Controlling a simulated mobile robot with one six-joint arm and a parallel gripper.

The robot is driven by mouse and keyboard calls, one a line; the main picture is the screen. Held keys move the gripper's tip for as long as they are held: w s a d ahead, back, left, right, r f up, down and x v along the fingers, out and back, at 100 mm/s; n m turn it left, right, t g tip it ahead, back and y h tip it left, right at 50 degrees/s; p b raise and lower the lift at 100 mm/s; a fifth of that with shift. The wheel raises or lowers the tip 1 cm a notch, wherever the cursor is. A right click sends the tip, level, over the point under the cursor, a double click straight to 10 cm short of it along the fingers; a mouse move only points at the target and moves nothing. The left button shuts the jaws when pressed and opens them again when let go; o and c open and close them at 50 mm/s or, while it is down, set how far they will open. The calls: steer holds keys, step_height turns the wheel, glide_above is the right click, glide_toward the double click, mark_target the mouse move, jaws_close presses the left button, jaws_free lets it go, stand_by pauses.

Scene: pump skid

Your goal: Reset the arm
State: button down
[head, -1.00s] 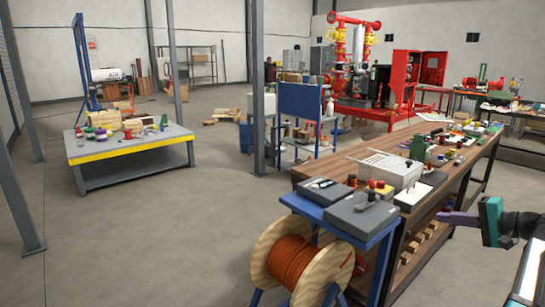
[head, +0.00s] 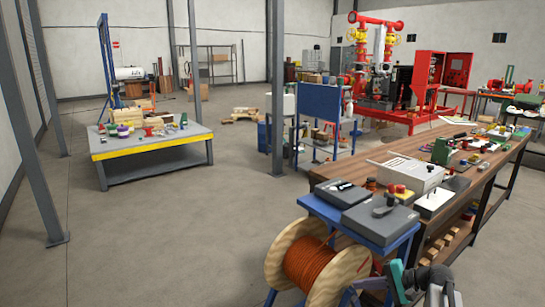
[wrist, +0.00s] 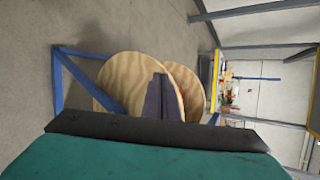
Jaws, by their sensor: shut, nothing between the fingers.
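My gripper (head: 368,284) is low in the head view, just right of the orange cable reel (head: 312,262), with its teal body and dark arm links behind it. In the wrist view the gripper's dark fingers (wrist: 161,98) are together, with nothing between them. They overlap the reel's wooden flange (wrist: 118,80) in that view; whether they touch it I cannot tell. The rest of my arm is mostly out of the head view.
The reel stands beside a blue stand (head: 318,207) with grey boxes. A long wooden workbench (head: 455,160) loaded with parts runs back to the right. A grey table with yellow edge (head: 150,150) stands at left. Open floor (head: 190,230) lies between.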

steer(key=s+a+f+n+g+h, duration=0.15)
steer(key=s+a+f+g, duration=0.25)
steer(key=s+a+f, duration=0.75)
steer(key=s+a+f+n+g+h, duration=0.15)
steer(key=s+a+f+g, duration=0.25)
steer(key=s+a+f, duration=0.7)
steer(key=s+d+f+n+g+h, duration=0.2)
steer(key=s+f, duration=0.5)
steer(key=s, duration=0.2)
steer(key=s+d+f+n+g+h, duration=0.2)
steer(key=s+f+h, duration=0.1)
steer(key=s+f, duration=0.5)
steer(key=shift+s+d+r+n+t+h+p, duration=0.1)
steer(key=shift+s+d+n+t+h+p, duration=0.1)
steer(key=shift+d+n+h, duration=0.45)
steer(key=shift+s+d+r+n+t+h+p, duration=0.15)
steer(key=shift+s+d+n, duration=0.1)
steer(key=shift+d, duration=0.85)
steer(key=shift+s+d+n+t+h+p, duration=0.15)
steer(key=shift+d+n+h, duration=0.25)
steer(key=shift+d, duration=0.45)
